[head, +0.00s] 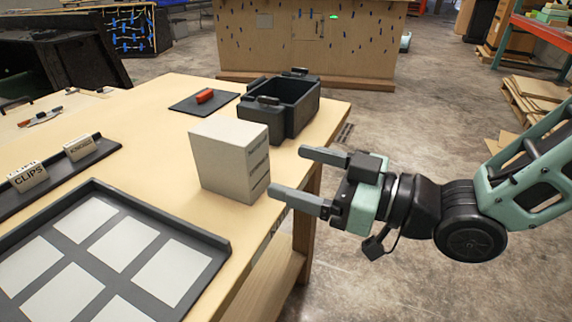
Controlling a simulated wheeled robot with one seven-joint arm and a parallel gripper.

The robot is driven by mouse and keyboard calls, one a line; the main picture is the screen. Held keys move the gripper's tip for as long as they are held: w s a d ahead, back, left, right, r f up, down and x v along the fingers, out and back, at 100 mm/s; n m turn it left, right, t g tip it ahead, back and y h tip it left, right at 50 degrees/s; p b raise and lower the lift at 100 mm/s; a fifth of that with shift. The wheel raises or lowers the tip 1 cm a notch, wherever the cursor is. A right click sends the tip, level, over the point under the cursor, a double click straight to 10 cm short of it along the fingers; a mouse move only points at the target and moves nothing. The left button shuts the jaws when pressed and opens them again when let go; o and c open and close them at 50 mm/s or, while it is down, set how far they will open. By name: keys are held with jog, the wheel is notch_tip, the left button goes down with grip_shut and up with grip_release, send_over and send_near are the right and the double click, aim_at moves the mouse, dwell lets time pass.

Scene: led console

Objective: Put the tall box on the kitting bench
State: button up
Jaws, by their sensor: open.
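A tall pale grey box (223,157) stands upright near the right edge of the wooden bench (170,195). Small dark print shows on its right face. My gripper (287,173) is open, with its two grey fingers pointing left toward the box. The fingertips are close to the box's right side, and I cannot tell whether they touch it. Nothing shows between the fingers. Whether this bench is the kitting bench cannot be read.
A black bin (297,98) stands behind the box. A red block (204,96) lies on a dark mat (187,107). A dark tray (219,243) with white panels fills the front. A rail (108,152) holds label cards at left. Bare wood lies left of the box.

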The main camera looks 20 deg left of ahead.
jog(key=shift+d, duration=0.2)
jog(key=w+d+f+m+t+h, duration=0.1)
jog(key=d+f+m+t+h, duration=0.3)
jog(key=d+f+h, duration=0.6)
jog(key=s+d+r+m+g+h, duration=0.3)
jog(key=s+d+m+g+h, duration=0.2)
jog(key=s+d, duration=0.6)
jog(key=d+h, duration=0.2)
jog(key=d, duration=0.1)
jog(key=shift+s+d+g, duration=0.15)
jog(key=shift+s+g, duration=0.15)
